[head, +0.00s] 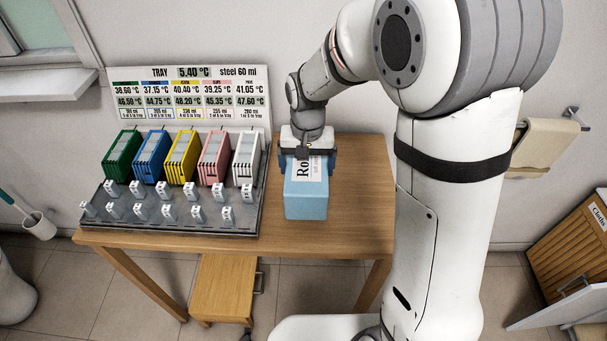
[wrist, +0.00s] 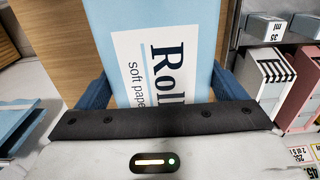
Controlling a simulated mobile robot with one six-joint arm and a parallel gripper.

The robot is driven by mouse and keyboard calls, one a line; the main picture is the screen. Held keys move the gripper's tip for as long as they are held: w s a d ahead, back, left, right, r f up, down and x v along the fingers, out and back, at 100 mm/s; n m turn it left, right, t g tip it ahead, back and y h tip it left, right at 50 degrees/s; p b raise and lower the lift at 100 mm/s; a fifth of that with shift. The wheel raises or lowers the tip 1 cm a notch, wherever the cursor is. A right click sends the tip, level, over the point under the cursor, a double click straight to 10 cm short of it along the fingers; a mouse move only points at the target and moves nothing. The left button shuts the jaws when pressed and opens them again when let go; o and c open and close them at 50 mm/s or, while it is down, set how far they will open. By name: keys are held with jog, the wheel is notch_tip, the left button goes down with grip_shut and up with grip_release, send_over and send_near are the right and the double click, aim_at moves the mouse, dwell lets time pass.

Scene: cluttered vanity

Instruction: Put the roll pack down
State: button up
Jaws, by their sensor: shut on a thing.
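The roll pack (head: 306,198) is a light blue box with a white label reading "Rol…". My gripper (head: 306,157) is shut on its upper part, with a blue finger on each side. In the wrist view the pack (wrist: 205,25) fills the middle between the two fingers (wrist: 160,90), its label facing the camera. The pack is over the right half of the wooden table (head: 358,200), right of the steel tray. I cannot tell whether its underside touches the table top.
The steel tray (head: 165,222) on the table's left holds several coloured racks and small labelled blocks, close to the pack's left side. A temperature board (head: 190,95) stands behind it. The table is bare right of the pack. A wooden stool (head: 223,288) is below.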

jog(key=shift+f, duration=2.05)
jog(key=shift+f, duration=0.1)
jog(key=o, duration=0.8)
jog(key=shift+f, duration=0.1)
jog(key=shift+o, duration=0.8)
